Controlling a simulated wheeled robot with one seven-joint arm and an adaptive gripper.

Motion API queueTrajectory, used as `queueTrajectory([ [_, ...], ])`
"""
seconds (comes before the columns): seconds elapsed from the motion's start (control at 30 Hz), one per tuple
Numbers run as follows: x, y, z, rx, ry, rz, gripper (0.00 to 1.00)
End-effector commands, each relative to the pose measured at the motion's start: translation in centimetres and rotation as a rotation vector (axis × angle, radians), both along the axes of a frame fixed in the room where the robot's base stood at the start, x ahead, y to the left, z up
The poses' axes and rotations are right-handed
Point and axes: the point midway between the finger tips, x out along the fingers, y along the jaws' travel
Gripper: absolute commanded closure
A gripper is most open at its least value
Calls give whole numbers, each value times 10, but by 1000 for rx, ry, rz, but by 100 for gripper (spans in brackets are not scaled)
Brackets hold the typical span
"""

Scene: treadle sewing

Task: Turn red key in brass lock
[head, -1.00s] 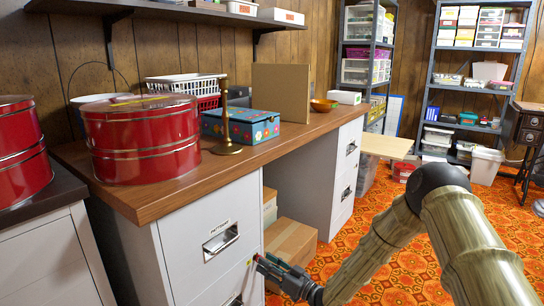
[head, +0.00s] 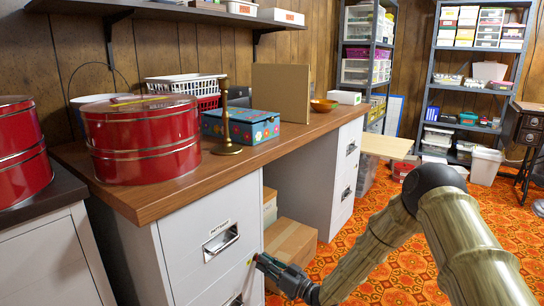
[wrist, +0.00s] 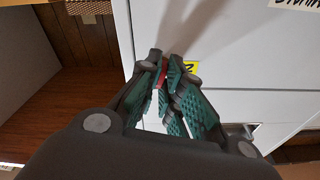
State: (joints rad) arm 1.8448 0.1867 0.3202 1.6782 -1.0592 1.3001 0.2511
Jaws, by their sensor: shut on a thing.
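The red key (wrist: 162,74) shows as a small red strip between my gripper's fingertips in the wrist view. My gripper (wrist: 165,68) is shut on it, with the fingertips close against the front of the white filing cabinet (head: 215,230). The brass lock is hidden behind the fingertips. A yellow tag (wrist: 189,68) with a dark mark is on the cabinet front just right of the fingertips. In the head view my gripper (head: 259,260) is at the right edge of the cabinet, below and right of the drawer handle (head: 221,243).
The wooden desktop (head: 180,192) above holds a red tin (head: 140,140), a brass stand (head: 226,125) and a flowered blue box (head: 245,128). A cardboard box (head: 290,240) stands in the kneehole right of the cabinet. Patterned orange floor lies open to the right.

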Motion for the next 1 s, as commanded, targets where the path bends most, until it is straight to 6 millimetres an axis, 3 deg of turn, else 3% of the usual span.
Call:
queueTrajectory([
  [0.5,0,0,1,126,174,-1,100],
  [1.0,0,0,1,153,211,-3,100],
])
